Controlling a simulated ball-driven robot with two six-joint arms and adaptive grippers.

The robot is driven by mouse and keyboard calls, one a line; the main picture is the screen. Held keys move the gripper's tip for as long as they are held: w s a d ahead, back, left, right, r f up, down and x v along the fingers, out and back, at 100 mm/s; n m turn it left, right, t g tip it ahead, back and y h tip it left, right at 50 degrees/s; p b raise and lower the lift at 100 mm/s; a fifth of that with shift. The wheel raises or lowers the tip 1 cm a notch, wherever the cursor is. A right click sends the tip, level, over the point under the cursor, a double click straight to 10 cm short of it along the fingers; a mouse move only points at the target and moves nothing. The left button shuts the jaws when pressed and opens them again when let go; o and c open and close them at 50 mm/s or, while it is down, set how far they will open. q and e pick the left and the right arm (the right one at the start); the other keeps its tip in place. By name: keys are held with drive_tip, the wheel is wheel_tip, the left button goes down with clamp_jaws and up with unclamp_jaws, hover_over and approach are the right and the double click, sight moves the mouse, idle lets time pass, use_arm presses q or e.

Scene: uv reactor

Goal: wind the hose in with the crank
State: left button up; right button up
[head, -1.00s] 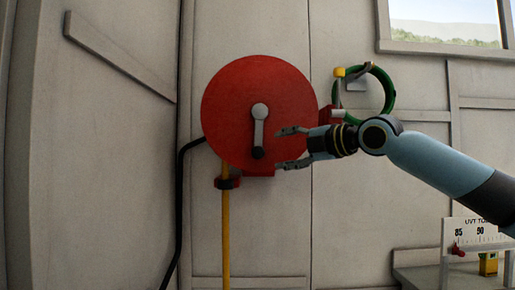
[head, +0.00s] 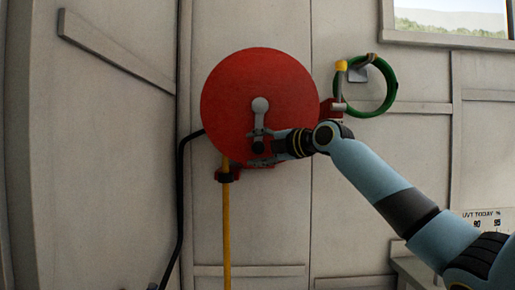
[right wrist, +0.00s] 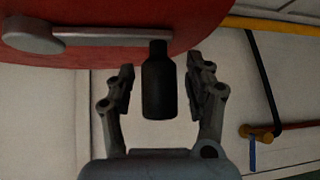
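The red hose reel (head: 235,90) is on the pale wall, with a grey crank arm (head: 260,108) at its centre that points down. The crank's black handle (head: 258,147) is at the lower end. My right gripper (head: 252,149) is open with one finger above and one below the handle. In the right wrist view the black handle (right wrist: 158,88) stands between the two fingers, with a gap on each side. The yellow hose (head: 227,225) hangs straight down from a bracket under the reel; its lower end is out of the picture. My left gripper is not in view.
A green coiled hose (head: 391,93) hangs on a wall hook right of the reel. A black cable (head: 181,200) runs down at the left. A white scale sign (head: 482,218) is at lower right, partly behind my arm.

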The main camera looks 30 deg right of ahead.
clamp_jaws()
idle(0.3)
drive_tip(key=shift+b, duration=0.4)
drive_tip(key=shift+a+t, duration=0.15)
drive_tip(key=shift+t, duration=0.15)
